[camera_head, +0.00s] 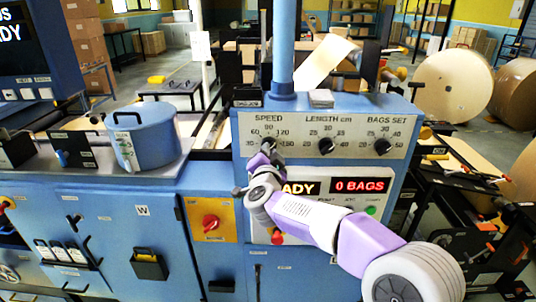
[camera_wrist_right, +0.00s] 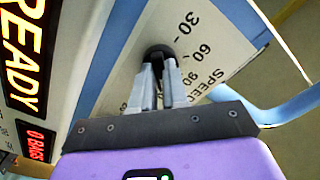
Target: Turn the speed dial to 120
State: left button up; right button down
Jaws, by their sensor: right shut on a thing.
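The speed dial (camera_head: 268,145) is a dark knob under the SPEED label on the blue machine's pale control panel (camera_head: 350,122), with marks around it such as 60, 90 and 120. My right gripper (camera_head: 264,160) reaches up to it from below. In the right wrist view the speed dial (camera_wrist_right: 158,52) is a black knob, and the two grey fingers of my right gripper (camera_wrist_right: 160,75) are closed on it. The fingers hide much of the knob, so I cannot tell its exact setting. My left gripper is in neither view.
The length dial (camera_head: 326,146) and bags-set dial (camera_head: 382,147) sit to the right on the same panel. A red switch (camera_head: 210,222) on a yellow plate is lower left. A blue pot (camera_head: 142,135) stands at left.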

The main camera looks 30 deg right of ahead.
jog(key=c, duration=1.1)
grip_release()
jog(key=shift+c, duration=0.2)
jog(key=v, duration=0.7)
jog(key=shift+s, duration=0.35)
jog(key=shift+a, duration=0.15)
